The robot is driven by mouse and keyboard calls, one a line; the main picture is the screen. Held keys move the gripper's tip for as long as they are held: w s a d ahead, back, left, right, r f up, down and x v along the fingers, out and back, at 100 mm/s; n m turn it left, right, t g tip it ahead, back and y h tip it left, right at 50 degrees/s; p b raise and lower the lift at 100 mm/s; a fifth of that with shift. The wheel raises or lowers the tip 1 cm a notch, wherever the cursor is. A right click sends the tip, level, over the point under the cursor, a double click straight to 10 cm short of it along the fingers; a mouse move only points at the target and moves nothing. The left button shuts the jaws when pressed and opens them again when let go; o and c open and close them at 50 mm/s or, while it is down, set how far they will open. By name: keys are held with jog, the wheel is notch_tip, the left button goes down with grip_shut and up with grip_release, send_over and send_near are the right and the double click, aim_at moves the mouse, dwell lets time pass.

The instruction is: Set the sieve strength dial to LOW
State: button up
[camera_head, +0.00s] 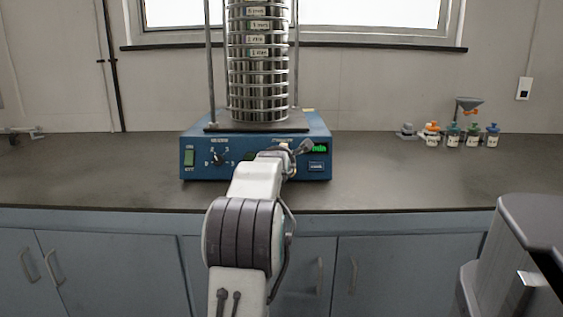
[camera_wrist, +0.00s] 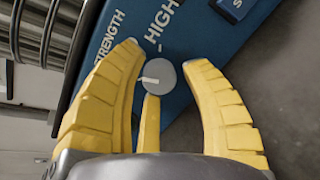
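The strength dial (camera_wrist: 158,77) is a round grey knob on the blue shaker panel, with a white pointer mark toward the left of the wrist picture. The words STRENGTH and HIGH show beside it; no LOW label is visible. My gripper (camera_wrist: 163,60) has yellow fingers spread around the knob, one on each side and a third below it. Gaps show between the side fingers and the knob; I cannot tell whether the third finger touches it. In the head view, my gripper (camera_head: 300,148) is at the right half of the shaker's front (camera_head: 256,172) and hides this dial.
A stack of metal sieves (camera_head: 258,70) stands on the shaker between upright rods. A second dial (camera_head: 218,159) and a green switch (camera_head: 188,157) are on the panel's left. Small bottles (camera_head: 452,135) stand at the right back. The counter (camera_head: 400,175) beside the shaker is clear.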

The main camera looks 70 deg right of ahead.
grip_shut()
jog(key=shift+n, duration=1.4)
jog(key=shift+o, duration=1.6)
grip_release()
jog(key=shift+w, duration=0.1)
jog(key=shift+a, duration=0.1)
jog(key=v, duration=1.1)
jog(key=shift+s+a, duration=0.25)
jog(key=shift+a, duration=0.15)
jog(key=shift+o, duration=0.2)
